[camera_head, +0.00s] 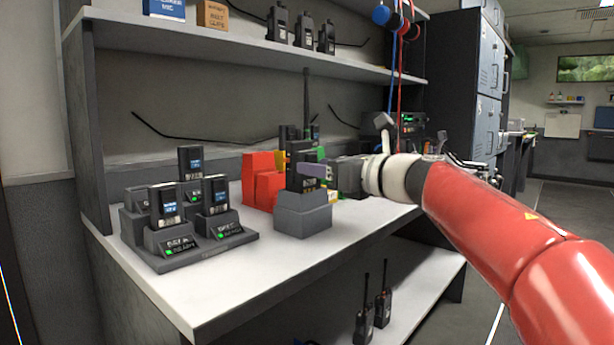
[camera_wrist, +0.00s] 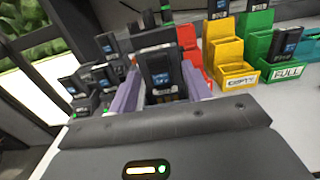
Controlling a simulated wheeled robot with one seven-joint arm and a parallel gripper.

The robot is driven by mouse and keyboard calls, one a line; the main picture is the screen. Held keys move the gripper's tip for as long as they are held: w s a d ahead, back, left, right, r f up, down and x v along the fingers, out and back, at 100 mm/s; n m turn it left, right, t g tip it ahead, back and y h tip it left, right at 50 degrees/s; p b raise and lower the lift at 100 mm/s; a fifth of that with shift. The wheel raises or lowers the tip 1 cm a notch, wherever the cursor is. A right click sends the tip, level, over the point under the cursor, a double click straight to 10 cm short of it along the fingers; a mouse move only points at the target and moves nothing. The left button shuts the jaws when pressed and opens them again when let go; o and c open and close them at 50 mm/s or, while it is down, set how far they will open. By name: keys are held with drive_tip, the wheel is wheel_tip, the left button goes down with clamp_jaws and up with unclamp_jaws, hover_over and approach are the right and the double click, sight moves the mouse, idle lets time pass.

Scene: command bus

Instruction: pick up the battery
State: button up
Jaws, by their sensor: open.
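A black battery (camera_wrist: 160,68) with a blue label shows between the purple fingers of my gripper (camera_wrist: 160,90) in the wrist view. It seems to be on the back of a black radio (camera_head: 300,158) that stands upright in a grey holder (camera_head: 303,215) on the white shelf. My gripper (camera_head: 314,171) is open beside the radio in the head view. I cannot tell whether a finger touches the battery. Other batteries with blue labels stand in a grey charger (camera_head: 215,245) at the left, one of them at the front (camera_head: 166,205).
A red bin (camera_head: 262,165) stands behind the holder. A yellow bin (camera_wrist: 228,55) marked EMPTY and a green bin (camera_wrist: 285,70) marked FULL stand beside it. Radios (camera_head: 303,33) stand on the upper shelf. The white shelf's front left (camera_head: 195,300) is clear.

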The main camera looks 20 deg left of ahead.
drive_tip(key=shift+c, duration=0.4)
clamp_jaws()
wheel_tip(320, 180, up, 20)
drive_tip(key=p, duration=1)
